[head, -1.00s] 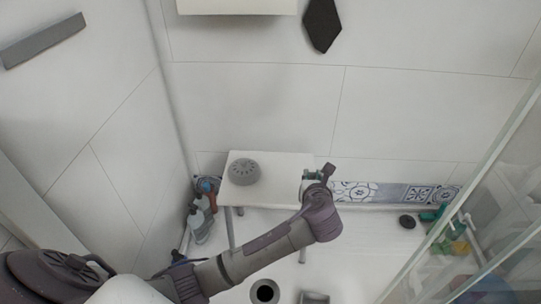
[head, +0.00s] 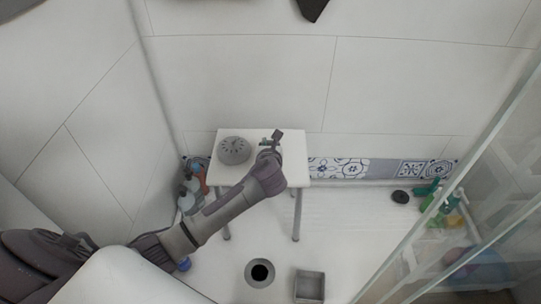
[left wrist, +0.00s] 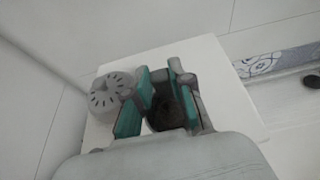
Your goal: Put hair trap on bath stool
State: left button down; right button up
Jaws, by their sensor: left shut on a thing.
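The white bath stool (head: 296,160) stands against the back wall. My left gripper (head: 270,142) is over the middle of the stool top. In the left wrist view its teal-padded fingers (left wrist: 160,98) are closed on a dark, round piece, the hair trap (left wrist: 167,113), mostly hidden between them. I cannot tell whether the piece touches the stool top. A grey, round, slotted piece (head: 234,150) sits on the stool's left part, left of the gripper; it also shows in the left wrist view (left wrist: 112,93). My right gripper is not in view.
Several bottles (head: 190,188) stand on the floor left of the stool. A round drain opening (head: 260,272) and a grey square box (head: 309,286) are in front. A black disc (head: 401,196) lies to the right, near a glass panel (head: 440,215). The stool's right part is clear.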

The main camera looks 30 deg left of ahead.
pick_arm(q)
jog(key=shift+d+f+b, duration=0.1)
jog(key=shift+f+b, duration=0.75)
jog(key=shift+f, duration=1.1)
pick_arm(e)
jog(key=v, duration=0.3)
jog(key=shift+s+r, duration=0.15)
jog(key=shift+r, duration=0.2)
pick_arm(q)
jog(key=c, duration=1)
grip_release()
